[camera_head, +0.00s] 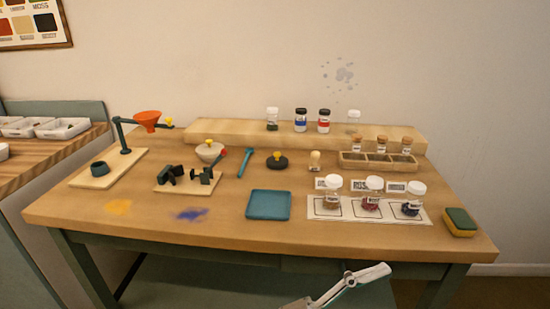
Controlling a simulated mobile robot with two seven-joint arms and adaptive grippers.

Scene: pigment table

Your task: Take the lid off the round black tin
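The round black tin (277,164) sits on the wooden table, right of the teal stick-like tool and behind the teal tray. It is low and dark, and a yellow knob (277,154) stands on its top, so the lid appears to be on. Nothing touches the tin. A pale link of one of my arms shows at the bottom edge, in front of the table and well away from the tin. I make out neither gripper's fingers in this view.
A teal tray (268,205) lies in front of the tin. The teal tool (245,162) and a pale bowl (209,151) are to its left. A wooden-handled stamp-like piece (315,161) stands to its right. A raised shelf (220,134) with jars runs behind.

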